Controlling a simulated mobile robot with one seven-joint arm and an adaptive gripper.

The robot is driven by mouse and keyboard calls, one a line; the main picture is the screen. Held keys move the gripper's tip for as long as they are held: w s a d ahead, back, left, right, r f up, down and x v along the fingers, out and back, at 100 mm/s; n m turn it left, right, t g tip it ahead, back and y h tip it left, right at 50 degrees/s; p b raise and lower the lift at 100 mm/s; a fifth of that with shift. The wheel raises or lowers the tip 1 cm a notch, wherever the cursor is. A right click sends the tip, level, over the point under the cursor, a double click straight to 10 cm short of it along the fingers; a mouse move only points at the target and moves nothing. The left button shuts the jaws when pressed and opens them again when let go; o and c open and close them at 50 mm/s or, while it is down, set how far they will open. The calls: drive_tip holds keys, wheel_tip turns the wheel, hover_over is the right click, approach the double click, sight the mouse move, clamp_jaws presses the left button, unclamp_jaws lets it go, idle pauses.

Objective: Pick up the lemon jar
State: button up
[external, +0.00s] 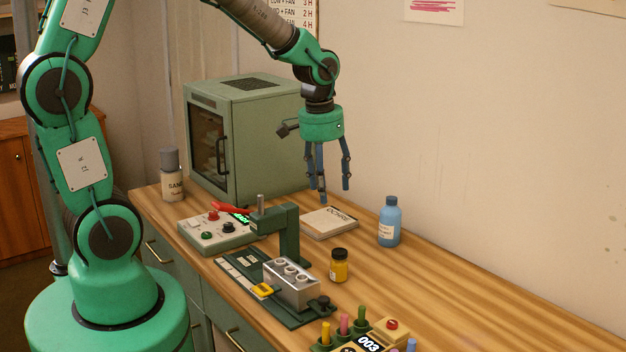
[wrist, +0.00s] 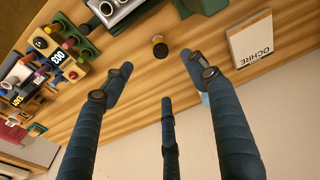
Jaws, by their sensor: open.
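The lemon jar (external: 340,268) is a small yellow jar with a black lid. It stands upright on the wooden table, right of the metal block. In the wrist view the jar (wrist: 159,50) shows mostly as its dark lid, beyond the fingertips and between the two outer fingers. My gripper (external: 333,190) hangs fingers down above the table, higher than the jar and farther back, near the wall. Its three blue fingers (wrist: 157,72) are spread, with nothing between them. The gripper is apart from the jar.
A blue bottle (external: 389,222) stands right of the gripper. The OCHRE box (external: 330,222) lies below it. A green press stand (external: 287,232) and metal block (external: 291,284) are left of the jar. Colored pegs (external: 343,325) stand in front. A green oven (external: 245,140) is behind left.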

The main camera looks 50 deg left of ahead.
drive_tip(key=g, duration=0.1)
hover_over(339, 251)
drive_tip(key=shift+n, duration=0.3)
wheel_tip(339, 251, down, 11)
drive_tip(key=shift+w+r, duration=0.1)
drive_tip(key=shift+r, duration=0.05)
drive_tip(key=shift+f+b, duration=0.4)
drive_tip(key=shift+f, duration=3.85)
drive_tip(key=shift+d+f+b, duration=0.1)
drive_tip(key=shift+f+b, duration=0.4)
drive_tip(key=shift+f, duration=2.15)
drive_tip(key=shift+c, duration=0.5)
drive_tip(key=c, duration=1.2)
